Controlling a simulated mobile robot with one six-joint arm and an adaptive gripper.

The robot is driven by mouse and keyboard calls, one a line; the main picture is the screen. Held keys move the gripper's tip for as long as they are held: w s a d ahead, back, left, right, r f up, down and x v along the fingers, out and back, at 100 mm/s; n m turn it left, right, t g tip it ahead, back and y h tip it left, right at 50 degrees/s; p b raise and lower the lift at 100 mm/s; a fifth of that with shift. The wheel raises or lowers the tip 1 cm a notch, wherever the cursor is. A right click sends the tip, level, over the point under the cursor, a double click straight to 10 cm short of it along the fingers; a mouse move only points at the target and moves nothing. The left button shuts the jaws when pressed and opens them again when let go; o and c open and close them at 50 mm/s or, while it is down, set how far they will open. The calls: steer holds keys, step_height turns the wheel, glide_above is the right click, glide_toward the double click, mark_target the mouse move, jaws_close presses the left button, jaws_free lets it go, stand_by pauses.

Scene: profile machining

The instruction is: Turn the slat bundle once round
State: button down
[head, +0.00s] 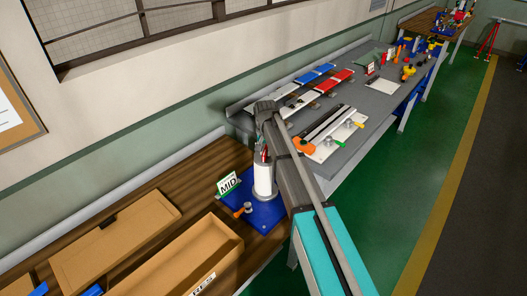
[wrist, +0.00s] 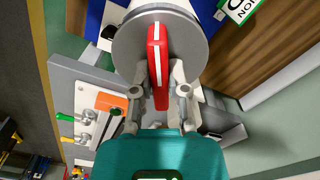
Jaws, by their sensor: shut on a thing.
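The slat bundle (wrist: 158,65) shows in the wrist view as a narrow red piece with a white stripe along it. My gripper (wrist: 159,84) is shut on it, one finger on each side. The bundle's far end lies over a round grey disc (wrist: 128,42); I cannot tell if it touches the disc. In the head view a white post (head: 264,182) stands on a blue plate (head: 265,212) under my arm's end. Small red and bluish parts show at its top. My fingers cannot be made out there.
Cardboard boxes (head: 115,235) fill the wooden bench at left. The grey table (head: 245,122) behind holds blue and red slats (head: 316,75) and a white clamp plate (head: 325,150).

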steer(key=shift+m, duration=0.9)
steer(key=shift+s, duration=0.1)
steer(key=c, duration=0.6)
jaws_free()
steer(key=shift+c, duration=0.2)
steer(key=shift+r, duration=0.1)
